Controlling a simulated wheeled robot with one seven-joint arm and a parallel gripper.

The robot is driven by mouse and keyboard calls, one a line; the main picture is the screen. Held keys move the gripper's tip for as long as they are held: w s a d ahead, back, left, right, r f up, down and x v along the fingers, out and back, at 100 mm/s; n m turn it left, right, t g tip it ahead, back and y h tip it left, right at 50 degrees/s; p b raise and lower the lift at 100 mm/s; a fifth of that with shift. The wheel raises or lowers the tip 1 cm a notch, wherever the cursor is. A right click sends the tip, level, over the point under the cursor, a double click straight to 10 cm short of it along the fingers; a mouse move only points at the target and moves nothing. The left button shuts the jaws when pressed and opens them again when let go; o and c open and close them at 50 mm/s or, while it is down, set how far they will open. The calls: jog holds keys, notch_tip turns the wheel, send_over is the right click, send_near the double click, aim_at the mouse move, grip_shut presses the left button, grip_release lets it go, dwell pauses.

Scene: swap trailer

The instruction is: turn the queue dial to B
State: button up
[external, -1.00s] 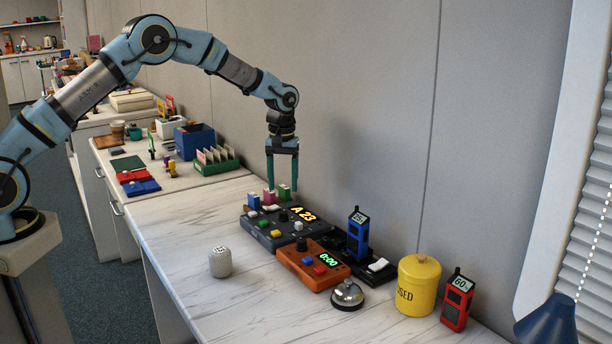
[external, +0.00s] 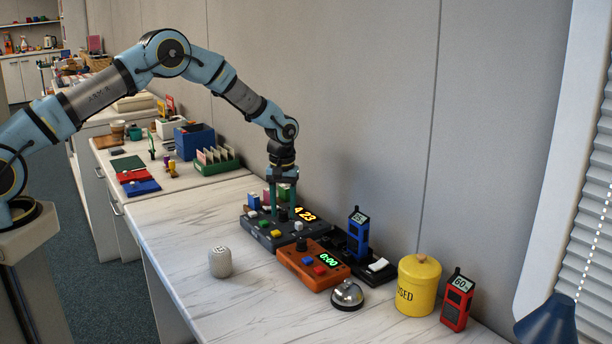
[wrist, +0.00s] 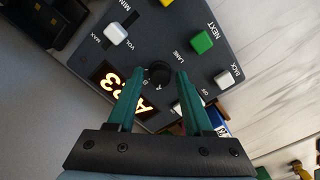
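The queue dial is a small black round knob (wrist: 159,73) marked LANE, with letters A and B beside it. It sits on a dark grey console (external: 266,238) whose lit display (external: 306,214) reads A 23. In the external view the knob (external: 282,215) shows just under my gripper. My gripper (external: 284,207) points down and is open and empty. In the wrist view its two green fingertips (wrist: 160,74) lie on either side of the knob, with gaps showing. I cannot tell how far down they reach. The knob's pointer is too dark to read.
The console also has a green NEXT button (wrist: 202,42), a white BACK button (wrist: 222,79) and a white VOL slider (wrist: 116,34).

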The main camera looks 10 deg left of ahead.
grip_shut()
dwell(0.5)
jog(key=m+b, duration=0.2)
jog(key=m, duration=0.1)
jog(key=shift+f+m, duration=0.1)
jog(key=shift+m, duration=0.3)
jog(key=m+b, duration=0.1)
jog(key=m, duration=0.3)
jog(key=shift+m, duration=0.4)
jog(key=shift+b, duration=0.3)
jog(key=shift+o, duration=1.3)
grip_release()
